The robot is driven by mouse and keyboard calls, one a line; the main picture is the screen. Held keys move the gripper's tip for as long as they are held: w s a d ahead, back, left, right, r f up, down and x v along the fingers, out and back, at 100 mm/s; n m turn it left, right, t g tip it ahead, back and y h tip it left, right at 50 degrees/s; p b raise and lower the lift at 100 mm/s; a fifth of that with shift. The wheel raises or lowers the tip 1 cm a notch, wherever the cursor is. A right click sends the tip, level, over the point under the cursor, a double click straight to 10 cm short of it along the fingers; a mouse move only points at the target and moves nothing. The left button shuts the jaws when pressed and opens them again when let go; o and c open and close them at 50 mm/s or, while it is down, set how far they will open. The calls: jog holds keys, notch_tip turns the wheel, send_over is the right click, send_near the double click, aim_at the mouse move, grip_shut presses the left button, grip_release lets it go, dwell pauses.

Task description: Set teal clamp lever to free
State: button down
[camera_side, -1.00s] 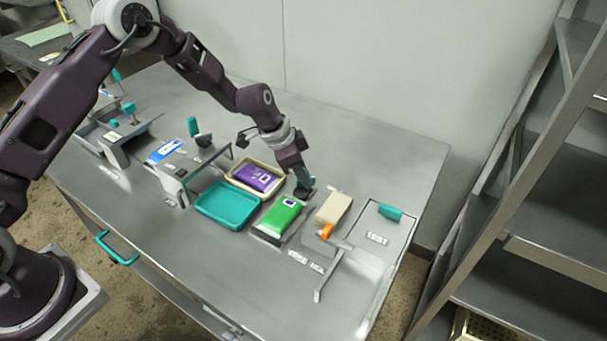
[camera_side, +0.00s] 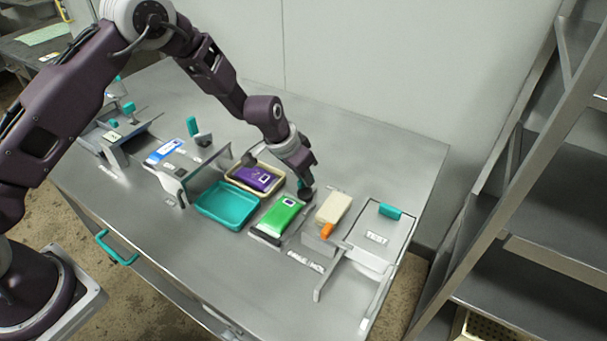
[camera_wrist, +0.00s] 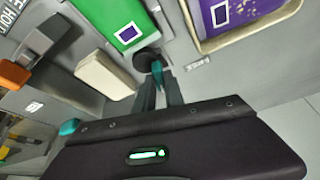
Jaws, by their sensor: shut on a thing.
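The teal clamp lever (camera_wrist: 157,72) shows as a short teal piece between my fingertips in the wrist view, beside a round dark hub. Little of it shows in the side view, where my gripper hides most of it. My gripper (camera_side: 305,191) is low at the table, just beyond the far end of the green pouch (camera_side: 284,213). In the wrist view my gripper (camera_wrist: 158,84) is shut on the lever. The green pouch also shows at the upper left of the wrist view (camera_wrist: 108,18).
A purple pouch (camera_side: 256,178) lies in a cream tray left of my gripper, with an empty teal tray (camera_side: 229,213) in front. A cream block (camera_side: 333,207) with an orange lever (camera_side: 327,231) stands to the right. A teal-handled panel (camera_side: 389,211) is farther right. Bare table lies behind.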

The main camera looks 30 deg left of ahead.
aim_at(309, 196)
jog(key=n+y, duration=0.1)
jog(key=n, duration=0.3)
jog(key=n+y, duration=0.1)
jog(key=n, duration=0.1)
jog(key=shift+d+y, duration=0.25)
jog(key=shift+y, duration=0.05)
jog(key=n+y, duration=0.1)
jog(key=n, duration=0.2)
jog(key=n+g, duration=0.1)
jog(key=n, duration=0.2)
jog(key=shift+w+d+y, duration=0.1)
jog(key=shift+y, duration=0.3)
jog(key=shift+n, duration=0.3)
jog(key=c, duration=1.4)
grip_release()
jog(key=shift+c, duration=0.2)
jog(key=v, duration=0.6)
jog(key=shift+d+r, duration=0.15)
jog(key=shift+r, duration=0.35)
